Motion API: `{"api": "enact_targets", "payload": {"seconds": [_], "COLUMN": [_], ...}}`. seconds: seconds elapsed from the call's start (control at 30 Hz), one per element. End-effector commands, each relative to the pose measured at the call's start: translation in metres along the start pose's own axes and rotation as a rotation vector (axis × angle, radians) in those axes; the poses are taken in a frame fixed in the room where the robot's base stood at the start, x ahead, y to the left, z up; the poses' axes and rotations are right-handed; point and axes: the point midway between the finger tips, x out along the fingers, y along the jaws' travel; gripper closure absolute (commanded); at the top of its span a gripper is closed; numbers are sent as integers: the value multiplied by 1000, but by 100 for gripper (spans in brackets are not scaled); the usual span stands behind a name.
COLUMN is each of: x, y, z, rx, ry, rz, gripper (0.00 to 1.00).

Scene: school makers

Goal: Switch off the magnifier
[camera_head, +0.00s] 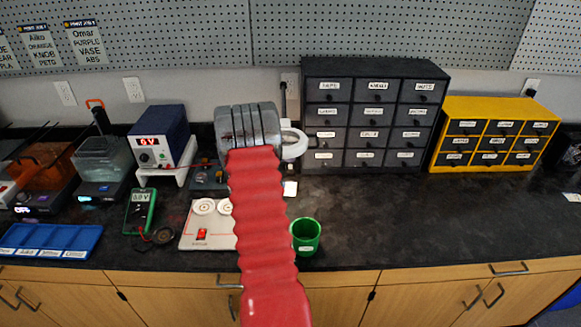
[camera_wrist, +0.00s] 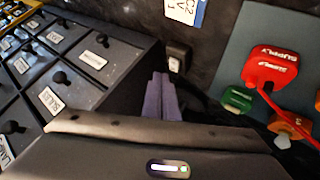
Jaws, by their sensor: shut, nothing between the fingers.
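The magnifier (camera_head: 293,143) appears in the head view as a white ring-shaped head, partly hidden behind my gripper and red arm. It stands just left of the dark drawer cabinet. I cannot make out its switch or whether its light is on. My gripper's fingertips are hidden in the head view. In the wrist view my gripper (camera_wrist: 161,85) shows two purple-grey fingers pressed together, with nothing between them. They point into the dark gap beside the cabinet. A dark housing with a small lit, pill-shaped light fills the bottom; I cannot tell whether it is mine.
The dark drawer cabinet (camera_head: 368,115) stands right of my arm, with a yellow one (camera_head: 494,132) beyond. A power supply (camera_head: 162,141), a multimeter (camera_head: 140,210) and a white switch board (camera_head: 202,236) lie left. A green cup (camera_head: 305,237) stands in front. The right bench is clear.

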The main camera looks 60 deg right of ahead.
Motion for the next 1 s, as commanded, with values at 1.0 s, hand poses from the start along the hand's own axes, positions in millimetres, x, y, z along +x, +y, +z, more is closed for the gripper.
{"api": "enact_targets", "payload": {"seconds": [1.0], "x": [7], "y": [-6], "z": [4], "rx": [0], "ry": [0], "rz": [0], "gripper": [100]}}
